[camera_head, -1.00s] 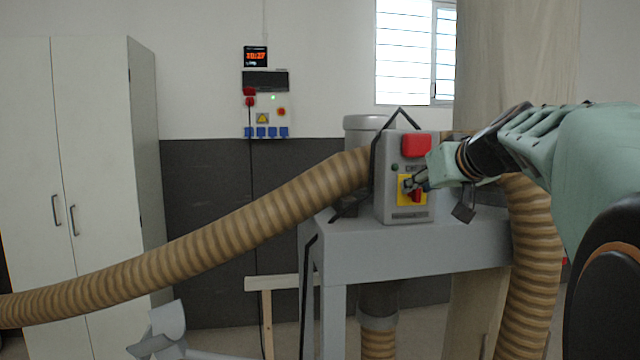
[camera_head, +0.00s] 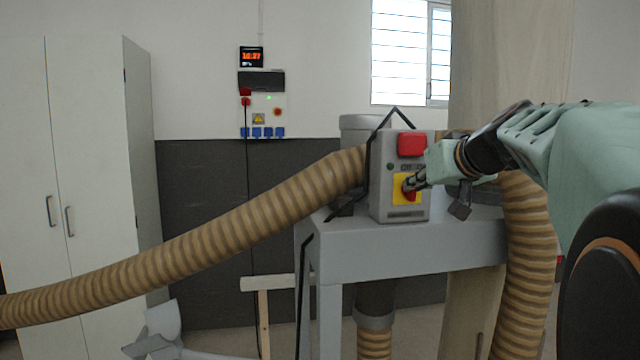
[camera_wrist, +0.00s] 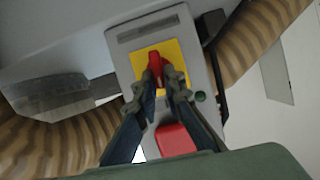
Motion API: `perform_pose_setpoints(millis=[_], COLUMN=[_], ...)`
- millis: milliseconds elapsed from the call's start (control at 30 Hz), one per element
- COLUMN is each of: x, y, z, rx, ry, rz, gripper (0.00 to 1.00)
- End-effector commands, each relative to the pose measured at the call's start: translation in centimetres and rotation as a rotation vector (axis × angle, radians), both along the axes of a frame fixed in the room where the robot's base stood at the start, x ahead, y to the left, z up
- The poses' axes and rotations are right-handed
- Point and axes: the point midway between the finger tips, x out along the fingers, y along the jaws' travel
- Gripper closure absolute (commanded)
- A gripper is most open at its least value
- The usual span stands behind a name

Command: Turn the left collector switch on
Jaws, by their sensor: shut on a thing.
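The collector's grey switch box (camera_head: 384,208) stands on a grey metal stand. On its front is a red rotary switch (camera_head: 411,191) on a yellow plate (camera_head: 399,186). A larger red block (camera_head: 412,144) and a small green button (camera_head: 390,167) are above it. My gripper (camera_head: 410,185) reaches in from the right, its fingertips at the red switch. In the wrist view, the fingers (camera_wrist: 163,88) are closed around the red switch knob (camera_wrist: 155,66), one on each side. The fingers hide part of the knob.
A ribbed tan hose (camera_head: 230,218) runs left from the collector, and another (camera_head: 526,270) hangs at right. The grey stand (camera_head: 420,252) is below the box. A tall cabinet (camera_head: 90,200) stands at left.

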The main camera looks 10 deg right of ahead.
Motion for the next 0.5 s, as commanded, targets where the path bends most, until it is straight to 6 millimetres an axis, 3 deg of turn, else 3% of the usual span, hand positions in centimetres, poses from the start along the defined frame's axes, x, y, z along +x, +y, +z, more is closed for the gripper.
perform_pose_setpoints(millis=[500], x=[0.15], y=[-0.73], z=[-0.58], rx=[0.411], ry=[0.015], rz=[0.001], gripper=[1.0])
